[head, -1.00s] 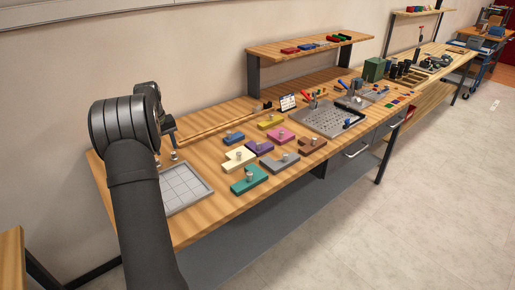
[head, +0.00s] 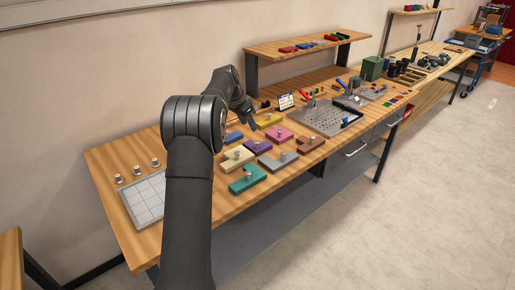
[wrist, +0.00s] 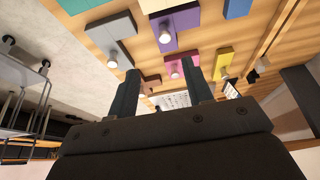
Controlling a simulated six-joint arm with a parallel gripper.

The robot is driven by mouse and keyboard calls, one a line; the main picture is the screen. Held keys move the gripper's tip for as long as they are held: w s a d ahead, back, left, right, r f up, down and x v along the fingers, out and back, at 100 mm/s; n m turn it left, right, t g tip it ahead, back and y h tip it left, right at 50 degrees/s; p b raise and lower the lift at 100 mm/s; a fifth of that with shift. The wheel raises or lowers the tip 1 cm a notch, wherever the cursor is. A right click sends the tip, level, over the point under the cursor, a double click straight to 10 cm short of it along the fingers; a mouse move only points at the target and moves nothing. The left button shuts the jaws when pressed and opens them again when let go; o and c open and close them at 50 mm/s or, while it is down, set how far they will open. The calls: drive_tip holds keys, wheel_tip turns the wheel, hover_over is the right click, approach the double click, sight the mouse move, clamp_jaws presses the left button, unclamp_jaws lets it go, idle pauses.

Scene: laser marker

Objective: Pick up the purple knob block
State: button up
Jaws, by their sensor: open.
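The purple knob block (head: 257,147) lies on the wooden bench among other coloured knob blocks, its pale knob upward. In the wrist view the purple block (wrist: 186,40) is near the top middle, beyond my fingertips. My gripper (head: 249,120) is above the bench near the yellow block in the head view, and partly hard to make out. In the wrist view my gripper (wrist: 160,69) has its two dark fingers spread apart, with nothing held between them. The purple block is apart from the fingers.
Close neighbours are the pink (head: 279,134), yellow (head: 268,120), cream (head: 237,158), grey (head: 278,161), blue (head: 233,136), brown (head: 310,144) and teal (head: 248,179) blocks. A gridded tray (head: 146,199) lies at the left. A perforated plate (head: 330,118) lies to the right.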

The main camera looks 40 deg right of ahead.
hover_over(256, 142)
drive_tip(key=a, duration=0.2)
drive_tip(key=f, duration=0.7)
drive_tip(key=shift+s, duration=0.35)
drive_tip(key=x, duration=0.5)
drive_tip(key=shift+w, duration=0.4)
drive_tip(key=shift+a, duration=0.1)
clamp_jaws()
